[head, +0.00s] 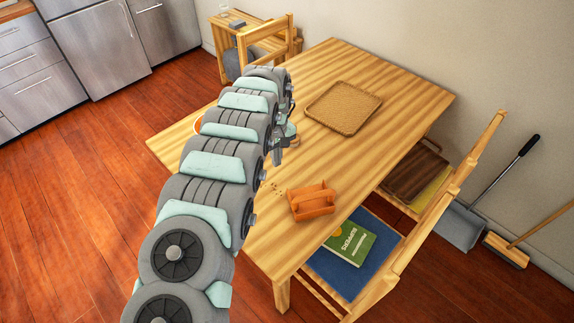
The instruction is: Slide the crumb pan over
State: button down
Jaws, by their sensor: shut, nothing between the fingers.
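A small orange-brown open box (313,201), which looks like the crumb pan, sits on the wooden table (365,75) near its front right edge. A few brown crumbs (280,189) lie on the tabletop just left of it. My gripper (278,157) is shut and empty, up and left of the box and apart from it. My arm hides part of the table's left side. A small brownish item (294,140) shows beside my gripper, partly hidden, so I cannot tell what it is.
A woven mat or tray (343,106) lies on the far part of the table. An orange rim (197,125) peeks out left of my arm. A chair (352,262) with a green book (350,243) stands at the right edge. A long-handled dustpan (462,226) is on the floor.

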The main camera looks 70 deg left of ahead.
notch_tip(320, 180, down, 5)
jog(key=shift+w+d+f, duration=0.1)
notch_tip(320, 180, down, 4)
jog(key=shift+r+b, duration=0.2)
jog(key=shift+b, duration=0.65)
jog(key=shift+d+r+p, duration=0.2)
jog(key=shift+r+p, duration=0.15)
jog(key=shift+p, duration=0.3)
jog(key=shift+w+d+f+p, duration=0.1)
jog(key=shift+w+d+p, duration=0.05)
jog(key=shift+d+p, duration=0.65)
jog(key=shift+w+d+p, duration=0.15)
jog(key=shift+d+p, duration=0.3)
jog(key=shift+d, duration=0.5)
